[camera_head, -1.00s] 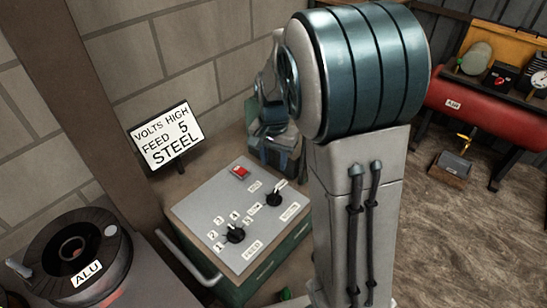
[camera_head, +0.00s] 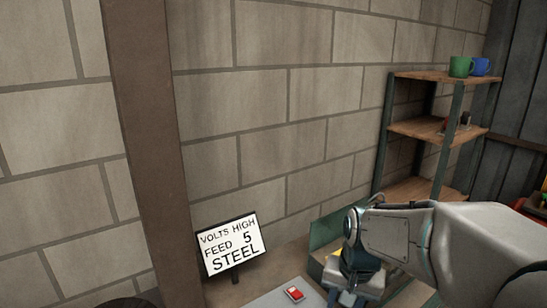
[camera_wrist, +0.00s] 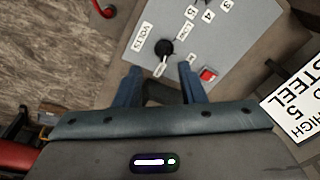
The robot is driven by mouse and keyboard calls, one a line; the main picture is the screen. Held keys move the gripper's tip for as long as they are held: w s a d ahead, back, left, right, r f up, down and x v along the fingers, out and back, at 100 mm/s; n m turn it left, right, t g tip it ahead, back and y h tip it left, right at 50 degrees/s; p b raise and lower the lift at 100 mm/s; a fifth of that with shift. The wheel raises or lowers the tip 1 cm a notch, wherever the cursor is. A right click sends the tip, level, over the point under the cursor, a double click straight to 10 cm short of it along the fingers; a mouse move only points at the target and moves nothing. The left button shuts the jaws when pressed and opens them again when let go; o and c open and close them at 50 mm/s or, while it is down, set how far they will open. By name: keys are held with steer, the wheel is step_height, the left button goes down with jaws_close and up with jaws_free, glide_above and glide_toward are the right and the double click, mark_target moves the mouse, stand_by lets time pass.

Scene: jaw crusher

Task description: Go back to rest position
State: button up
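My gripper (camera_head: 350,285) is low in the head view, to the right of the grey control panel (camera_head: 265,299). In the wrist view, the two blue fingers of my gripper (camera_wrist: 159,74) stand apart with nothing held between them. Beyond them is the panel (camera_wrist: 245,35) with a black knob (camera_wrist: 164,48) beside a VOLTS label. A red button (camera_wrist: 208,75) sits near the right finger; it also shows in the head view (camera_head: 293,294). A sign (camera_head: 232,245) reads VOLTS HIGH, FEED 5, STEEL; the wrist view shows part of it (camera_wrist: 297,103).
A wooden shelf (camera_head: 432,77) stands at the back right, with a green mug (camera_head: 460,66) and a blue mug (camera_head: 481,67) on top. A brown post (camera_head: 149,150) rises left of the sign. A green box (camera_head: 326,228) stands behind my gripper.

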steer(key=s+r+n+t, duration=0.1)
steer(key=s+n, duration=0.3)
steer(key=s, duration=0.6)
steer(key=shift+r+t+h, duration=0.3)
steer(key=shift+r+t, duration=0.1)
steer(key=shift+r, duration=0.2)
